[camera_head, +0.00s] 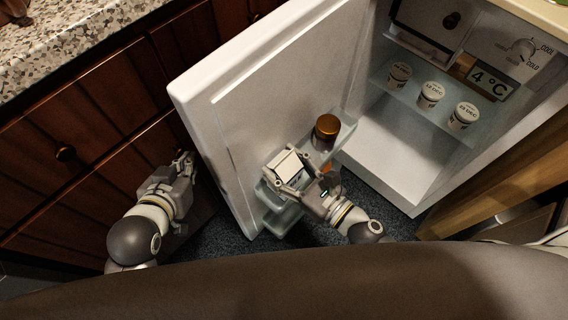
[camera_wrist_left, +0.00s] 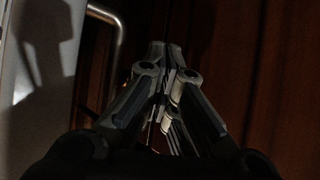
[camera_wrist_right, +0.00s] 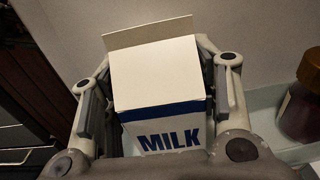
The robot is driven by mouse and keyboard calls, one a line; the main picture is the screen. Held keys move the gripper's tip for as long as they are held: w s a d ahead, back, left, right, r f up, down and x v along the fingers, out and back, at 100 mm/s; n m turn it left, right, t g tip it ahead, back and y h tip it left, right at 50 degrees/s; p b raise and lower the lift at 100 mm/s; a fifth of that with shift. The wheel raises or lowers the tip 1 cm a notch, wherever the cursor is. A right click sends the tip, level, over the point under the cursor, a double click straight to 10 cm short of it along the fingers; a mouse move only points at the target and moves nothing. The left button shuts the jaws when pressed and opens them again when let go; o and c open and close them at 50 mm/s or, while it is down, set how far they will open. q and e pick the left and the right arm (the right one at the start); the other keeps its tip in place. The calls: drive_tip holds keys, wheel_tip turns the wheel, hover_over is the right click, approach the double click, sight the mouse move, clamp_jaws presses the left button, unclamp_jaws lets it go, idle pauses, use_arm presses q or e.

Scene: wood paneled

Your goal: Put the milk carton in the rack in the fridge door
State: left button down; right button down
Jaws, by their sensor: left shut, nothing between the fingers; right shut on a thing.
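The milk carton (camera_wrist_right: 158,90), white with a blue stripe and the word MILK, is between the fingers of my right gripper (camera_wrist_right: 155,95), which is shut on it. In the head view the carton (camera_head: 287,168) is upright at the door rack (camera_head: 283,217), on the inner side of the open fridge door (camera_head: 250,100). Its lower part is hidden, so I cannot tell whether it rests on the rack floor. My left gripper (camera_head: 183,160) is shut and empty beside the wooden cabinet, outside the door; its closed fingers show in the left wrist view (camera_wrist_left: 163,85).
A brown-capped jar (camera_head: 326,130) stands in the rack close beside the carton; it also shows in the right wrist view (camera_wrist_right: 300,100). Three white-lidded pots (camera_head: 431,95) stand on the fridge shelf. Wooden drawers (camera_head: 90,150) are at the left, under a speckled counter (camera_head: 60,40).

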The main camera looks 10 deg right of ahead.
use_arm(q)
drive_tip(key=shift+w+d+r+t, duration=0.3)
drive_tip(key=shift+w+r+t, duration=0.2)
drive_tip(key=shift+r, duration=0.1)
use_arm(e)
drive_tip(key=shift+f, duration=0.15)
drive_tip(key=c, duration=0.7)
unclamp_jaws()
drive_tip(key=shift+o, duration=1.3)
drive_tip(key=o, duration=0.3)
drive_tip(key=shift+f, duration=0.1)
use_arm(q)
drive_tip(key=shift+w+r, duration=0.1)
drive_tip(key=shift+r, duration=0.05)
use_arm(e)
drive_tip(key=shift+s, duration=0.1)
